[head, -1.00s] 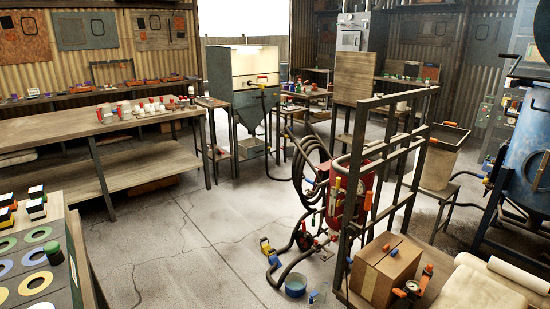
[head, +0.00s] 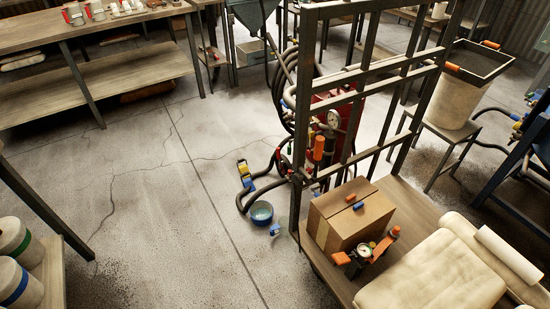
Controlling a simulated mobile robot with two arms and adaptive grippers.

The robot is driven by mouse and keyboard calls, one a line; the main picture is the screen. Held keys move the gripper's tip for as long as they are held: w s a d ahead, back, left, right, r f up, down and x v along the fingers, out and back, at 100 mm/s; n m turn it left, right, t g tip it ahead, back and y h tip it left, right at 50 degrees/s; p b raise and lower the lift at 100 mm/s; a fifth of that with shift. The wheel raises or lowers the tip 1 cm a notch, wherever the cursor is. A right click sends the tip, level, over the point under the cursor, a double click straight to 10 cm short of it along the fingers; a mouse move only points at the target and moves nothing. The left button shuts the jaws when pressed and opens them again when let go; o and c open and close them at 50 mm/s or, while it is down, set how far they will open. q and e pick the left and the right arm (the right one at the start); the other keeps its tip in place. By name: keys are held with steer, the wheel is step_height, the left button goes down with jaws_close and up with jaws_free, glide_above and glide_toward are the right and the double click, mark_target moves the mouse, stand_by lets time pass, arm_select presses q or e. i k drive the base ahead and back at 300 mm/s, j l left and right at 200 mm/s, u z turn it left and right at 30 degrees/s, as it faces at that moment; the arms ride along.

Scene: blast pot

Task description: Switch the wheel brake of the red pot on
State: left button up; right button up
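The red pot (head: 351,111) stands on the floor right of the middle, partly hidden behind the dark metal frame of a cart. A pressure gauge (head: 333,119) and an orange-handled part (head: 319,148) show at its front. A coil of dark hose (head: 299,95) hangs on its left side. Its wheels and wheel brake cannot be made out clearly; the cart frame and hoses cover the lower part. Neither of my grippers is in the view.
The cart (head: 397,190) carries a cardboard box (head: 351,212), a gauge assembly (head: 367,252) and pale sacks (head: 433,275). A blue bowl (head: 261,212) and a yellow-and-blue fitting (head: 245,174) lie on the floor. The floor (head: 150,200) left of the pot is clear.

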mark_target(277, 149)
steer(key=i+j+z, duration=0.1)
steer(key=i+j, duration=1.05)
steer(key=i+j+z, duration=0.15)
steer(key=i+j, duration=0.45)
steer(key=j, duration=0.15)
steer(key=i+j+z, duration=0.1)
steer(key=i+j, duration=0.45)
steer(key=j, duration=0.15)
